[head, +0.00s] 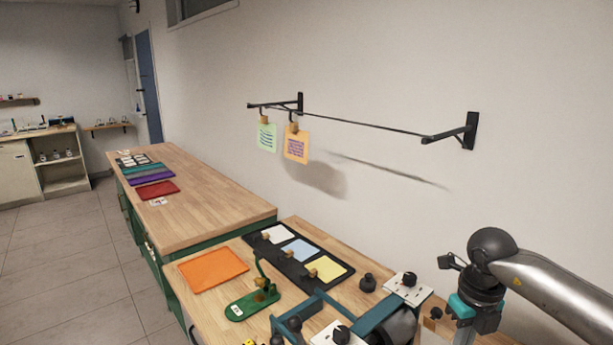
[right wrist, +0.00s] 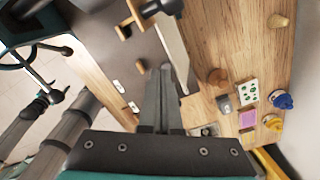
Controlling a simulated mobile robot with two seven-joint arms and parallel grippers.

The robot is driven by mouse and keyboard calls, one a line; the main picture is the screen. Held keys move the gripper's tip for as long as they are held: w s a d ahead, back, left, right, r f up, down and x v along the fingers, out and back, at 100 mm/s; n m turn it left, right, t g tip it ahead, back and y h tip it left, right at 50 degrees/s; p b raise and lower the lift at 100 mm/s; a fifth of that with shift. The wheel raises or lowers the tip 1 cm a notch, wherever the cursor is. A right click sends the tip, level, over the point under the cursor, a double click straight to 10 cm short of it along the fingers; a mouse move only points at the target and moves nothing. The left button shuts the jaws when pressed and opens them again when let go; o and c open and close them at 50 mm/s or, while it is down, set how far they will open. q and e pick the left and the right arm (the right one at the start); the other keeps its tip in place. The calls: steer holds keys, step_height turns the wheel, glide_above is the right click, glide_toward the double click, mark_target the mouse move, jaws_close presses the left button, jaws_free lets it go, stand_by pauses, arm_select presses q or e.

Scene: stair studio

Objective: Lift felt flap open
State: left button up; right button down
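A flat orange felt-like sheet (head: 213,268) lies on the near wooden bench, at its left side in the head view. I cannot tell for certain whether it is the flap. Red (head: 157,190) and purple (head: 152,176) flat pieces lie on the farther bench. My right arm comes in from the right in the head view, away from the orange sheet, and its fingertips are not clear there. In the right wrist view my right gripper (right wrist: 165,72) has its two dark fingers together with nothing seen between them. My left gripper is not in view.
A black tray (head: 343,263) with white, blue and yellow cards lies along the wall side. A green stand (head: 252,305) and a teal-framed device with white plates (head: 408,289) crowd the near bench. A rail (head: 362,122) with two hanging cards is on the wall.

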steer(key=shift+f, duration=0.1)
stand_by(0.3)
steer(key=shift+w+d+f+b, duration=0.65)
steer(key=shift+d+b, duration=0.1)
steer(key=shift+b, duration=0.3)
steer(key=shift+w+d+f+b, duration=0.55)
steer(key=shift+d+f+b, duration=0.15)
steer(key=shift+b, duration=0.3)
steer(key=shift+r+p, duration=0.55)
steer(key=r+p, duration=0.1)
steer(key=a+r+p, duration=0.1)
steer(key=r+p, duration=0.1)
steer(key=s+r+p, duration=0.1)
steer(key=r+p, duration=0.1)
steer(key=shift+s+a, duration=0.1)
steer(key=shift+a, duration=0.1)
